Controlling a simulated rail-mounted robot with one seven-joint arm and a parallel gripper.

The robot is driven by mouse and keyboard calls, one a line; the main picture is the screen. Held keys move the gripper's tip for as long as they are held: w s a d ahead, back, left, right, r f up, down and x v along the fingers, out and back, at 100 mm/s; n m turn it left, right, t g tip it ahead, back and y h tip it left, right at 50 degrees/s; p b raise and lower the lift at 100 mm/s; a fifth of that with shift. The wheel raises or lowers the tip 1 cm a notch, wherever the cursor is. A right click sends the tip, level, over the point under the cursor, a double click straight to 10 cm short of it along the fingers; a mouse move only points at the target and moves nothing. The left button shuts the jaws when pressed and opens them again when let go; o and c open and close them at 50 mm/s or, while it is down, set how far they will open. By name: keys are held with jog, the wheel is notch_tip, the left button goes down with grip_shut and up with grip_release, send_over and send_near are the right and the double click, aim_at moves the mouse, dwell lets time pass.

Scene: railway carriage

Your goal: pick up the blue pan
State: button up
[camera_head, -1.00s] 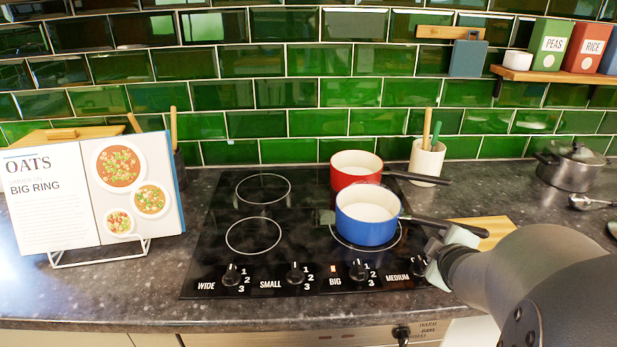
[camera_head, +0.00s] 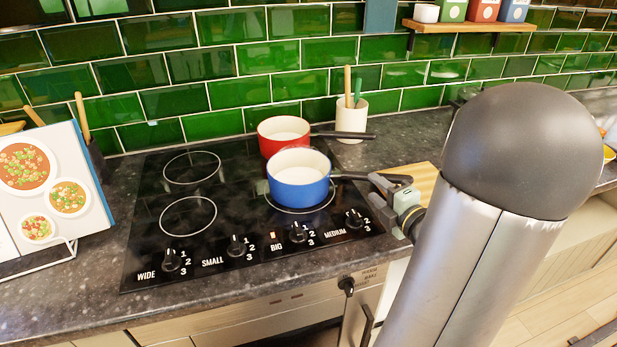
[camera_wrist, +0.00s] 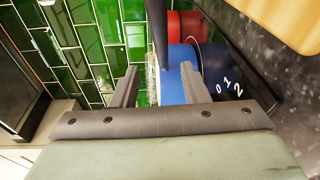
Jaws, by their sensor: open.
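The blue pan (camera_head: 299,190) sits upright on the front right ring of the black hob, white inside and empty. Its dark handle (camera_head: 349,176) points right, towards my gripper (camera_head: 376,189). In the wrist view the two fingers of my gripper (camera_wrist: 158,84) are spread apart. The dark handle (camera_wrist: 160,35) shows between them, with no clear contact on either side. The blue pan (camera_wrist: 178,80) lies beyond, partly hidden by the right finger. In the head view my arm hides part of the counter on the right.
A red pan (camera_head: 270,141) stands close behind the blue one, its handle also pointing right. A white utensil pot (camera_head: 351,124) is behind the handles. A wooden board (camera_head: 424,178) lies right of the hob. A cookbook (camera_head: 60,200) stands at left. The hob's left rings are clear.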

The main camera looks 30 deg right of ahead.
aim_at(362, 179)
jog(key=w, duration=0.3)
jog(key=w+p, duration=0.1)
jog(key=w, duration=0.2)
jog(key=w+f+p, duration=0.1)
jog(key=w, duration=0.2)
jog(key=shift+d, duration=0.1)
grip_shut()
